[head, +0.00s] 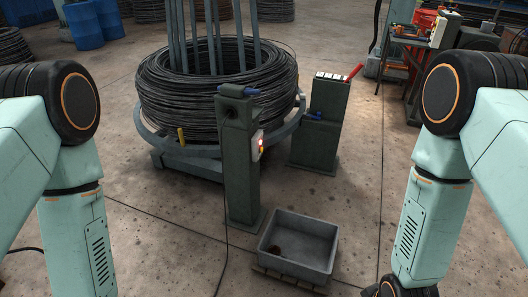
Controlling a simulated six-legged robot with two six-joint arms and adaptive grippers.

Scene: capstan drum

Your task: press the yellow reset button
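A small pale box (257,146) is fixed to the right side of the dark green post (239,165) in front of the wire coil. It carries a glowing red light and a small yellow spot (262,150) just below it, which looks like the yellow button; it is too small to make out clearly. My two arms hang down at the left and right sides of the view, well apart from the post. Neither gripper shows; the left arm leaves the view at the bottom, and the right arm ends in a dark joint at the bottom edge.
A large black wire coil (215,95) stands behind the post. A green cabinet (320,125) with a red lever stands to its right. A grey bin (299,245) sits on a pallet in front. A cable runs down the post across the floor. The floor left of the bin is otherwise clear.

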